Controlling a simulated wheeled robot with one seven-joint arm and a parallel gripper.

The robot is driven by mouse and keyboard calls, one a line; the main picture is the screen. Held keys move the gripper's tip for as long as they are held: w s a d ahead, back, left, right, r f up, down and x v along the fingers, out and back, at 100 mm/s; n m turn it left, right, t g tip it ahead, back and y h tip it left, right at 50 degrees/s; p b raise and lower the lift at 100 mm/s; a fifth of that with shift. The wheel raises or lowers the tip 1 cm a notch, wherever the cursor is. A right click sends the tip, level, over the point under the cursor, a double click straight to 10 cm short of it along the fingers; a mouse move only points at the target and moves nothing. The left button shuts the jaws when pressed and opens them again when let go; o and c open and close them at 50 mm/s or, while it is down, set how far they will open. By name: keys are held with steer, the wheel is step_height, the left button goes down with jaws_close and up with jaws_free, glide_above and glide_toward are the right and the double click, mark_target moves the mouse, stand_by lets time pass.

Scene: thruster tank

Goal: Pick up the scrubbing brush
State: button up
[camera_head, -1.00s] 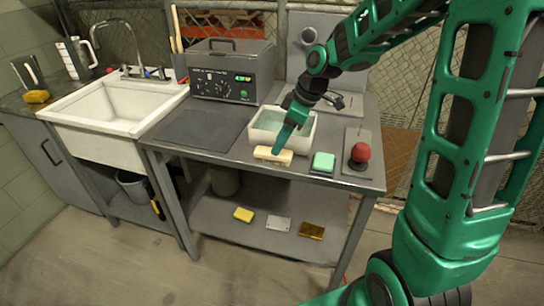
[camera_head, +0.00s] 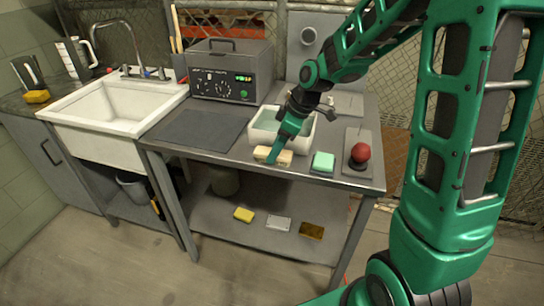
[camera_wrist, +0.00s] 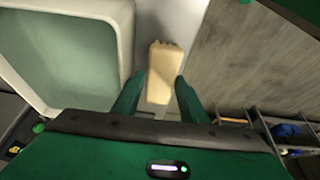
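The scrubbing brush, a pale wooden block (camera_head: 260,153), lies near the front edge of the grey bench (camera_head: 225,152), just in front of a white basin. My gripper (camera_head: 272,156) points down at the brush and hides its middle in the head view. In the wrist view the brush (camera_wrist: 164,65) lies lengthwise ahead, its near end between the two fingers of my gripper (camera_wrist: 160,84). The fingers are apart, one on each side of it, and do not look closed on it. Whether either finger touches it, I cannot tell.
The white basin (camera_head: 309,130) with greenish liquid stands close behind my gripper. A grey control box (camera_head: 232,75) stands at the back. A dark mat (camera_head: 197,131) lies left.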

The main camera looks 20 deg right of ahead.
steer(key=shift+f, duration=0.1)
steer(key=c, duration=0.7)
steer(key=shift+c, duration=0.2)
steer(key=shift+r, duration=0.65)
steer(key=r, duration=0.4)
steer(key=shift+s+a, duration=0.2)
steer(key=shift+a, duration=0.15)
steer(key=s+a+r, duration=0.6)
steer(key=a, duration=0.2)
steer(key=shift+s+a, duration=0.2)
steer(key=shift+a, duration=0.2)
steer(key=shift+r, duration=0.1)
